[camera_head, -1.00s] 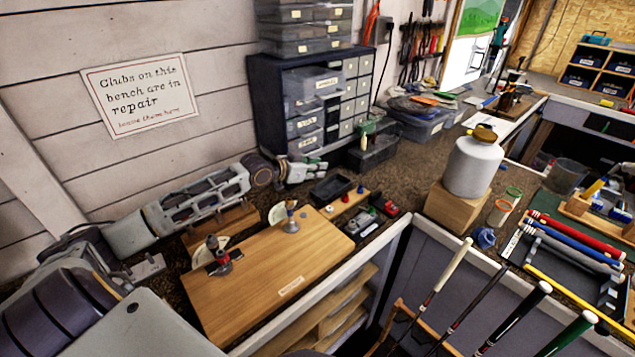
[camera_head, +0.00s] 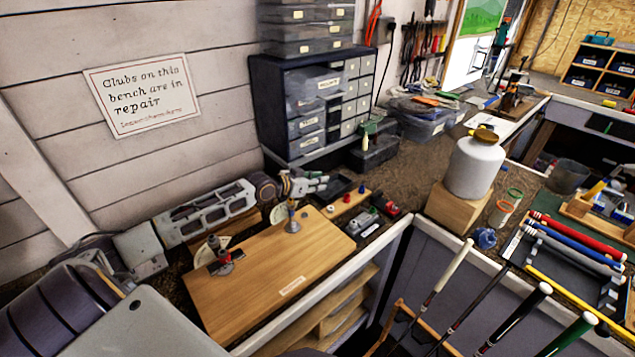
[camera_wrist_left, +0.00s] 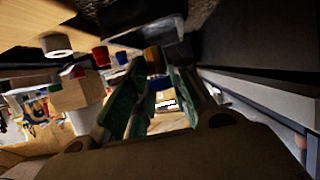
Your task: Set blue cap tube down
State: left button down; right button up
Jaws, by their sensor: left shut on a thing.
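My left gripper (camera_head: 318,184) is low over the back of the bench, beside the small black tray (camera_head: 338,188). In the left wrist view its green-padded fingers are shut on a small amber and blue thing (camera_wrist_left: 154,62), which looks like the blue cap tube. The fingers hide much of it, and I cannot tell whether it touches a surface. In the head view the tube cannot be made out in the fingers. My right gripper is not in view.
A wooden strip with small caps (camera_head: 348,202) lies just right of the gripper. The wooden board (camera_head: 270,270) with two upright tools is in front. The dark drawer cabinet (camera_head: 268,105) stands behind. A white jug (camera_head: 474,165) on a wood block stands right.

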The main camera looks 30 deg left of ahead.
pick_arm(q)
jog(key=shift+f, duration=0.25)
jog(key=shift+f+b, duration=0.3)
jog(key=shift+f, duration=0.15)
dwell(0.4)
jog(key=c, duration=1.3)
grip_release()
jog(key=shift+r, duration=0.1)
